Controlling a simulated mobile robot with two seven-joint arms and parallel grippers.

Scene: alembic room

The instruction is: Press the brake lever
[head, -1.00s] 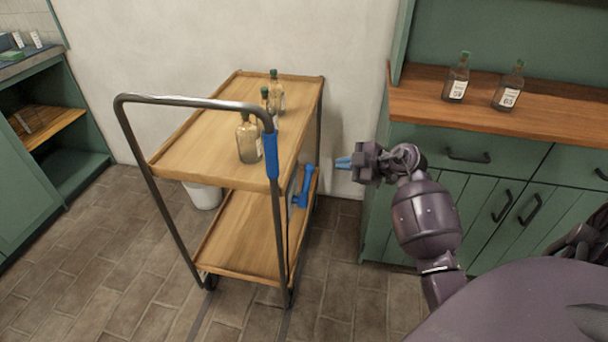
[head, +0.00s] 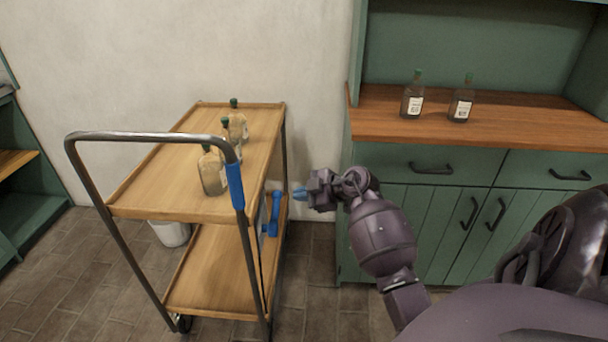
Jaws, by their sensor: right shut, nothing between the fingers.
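A wooden two-tier cart (head: 150,202) with a bent metal push handle (head: 150,135) stands left of centre. A blue lever (head: 274,214), which looks like the brake lever, is on the cart's right side between the two shelves. A blue sleeve (head: 235,186) covers part of the handle's right upright. My right gripper (head: 300,192), with blue fingertips, is shut and empty. In the picture it is just right of the blue lever and a little above it, with a small gap; whether they touch in depth is hard to tell. My left gripper is out of view.
Several bottles (head: 213,172) stand on the cart's top shelf. A green cabinet (head: 400,160) with a wooden top and two bottles (head: 461,100) is close on the right. A white bin (head: 170,234) sits behind the cart. Tiled floor (head: 60,285) is free at left.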

